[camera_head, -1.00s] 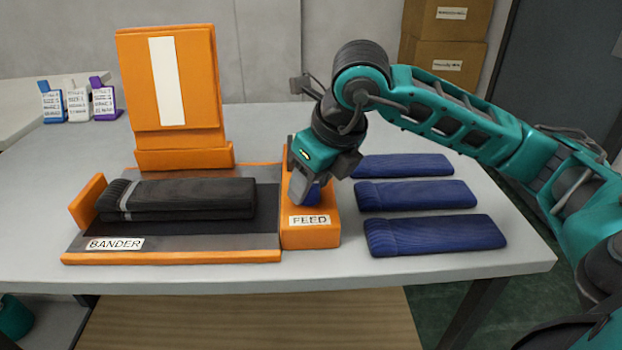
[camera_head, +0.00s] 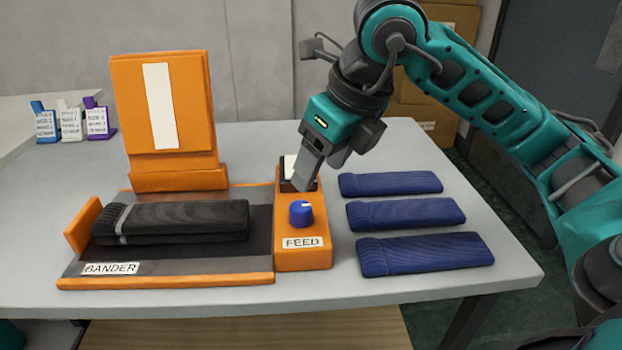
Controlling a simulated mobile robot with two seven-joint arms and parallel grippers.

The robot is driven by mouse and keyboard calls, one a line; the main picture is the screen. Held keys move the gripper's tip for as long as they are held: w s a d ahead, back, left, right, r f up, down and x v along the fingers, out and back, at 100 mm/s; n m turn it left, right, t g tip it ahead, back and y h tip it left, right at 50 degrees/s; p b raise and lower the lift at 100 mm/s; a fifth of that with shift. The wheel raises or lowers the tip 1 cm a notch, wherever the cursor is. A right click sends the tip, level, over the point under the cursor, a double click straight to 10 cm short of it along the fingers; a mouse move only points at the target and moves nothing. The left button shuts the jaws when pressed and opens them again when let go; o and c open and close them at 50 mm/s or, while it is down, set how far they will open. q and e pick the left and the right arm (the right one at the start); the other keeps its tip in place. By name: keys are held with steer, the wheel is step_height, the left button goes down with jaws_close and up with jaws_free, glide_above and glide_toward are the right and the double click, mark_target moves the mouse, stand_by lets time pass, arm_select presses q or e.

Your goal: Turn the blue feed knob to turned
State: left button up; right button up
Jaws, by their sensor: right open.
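The blue feed knob (camera_head: 301,214) stands on the orange feed box (camera_head: 302,258), above the white FEED label (camera_head: 302,242). A pale mark shows on the knob's top and points to the right. My right gripper (camera_head: 290,184) is open and empty, above and behind the knob, clear of it. Its fingers partly hide a dark part with a white top at the back of the box. My left gripper is not in view.
The orange bander (camera_head: 168,279) adjoins the feed box on the left, with folded dark socks (camera_head: 180,220) on it. Several folded blue socks (camera_head: 405,214) lie to the right. An upright orange panel (camera_head: 197,95) stands behind the bander.

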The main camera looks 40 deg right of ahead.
steer(key=v, duration=0.3)
stand_by(0.6)
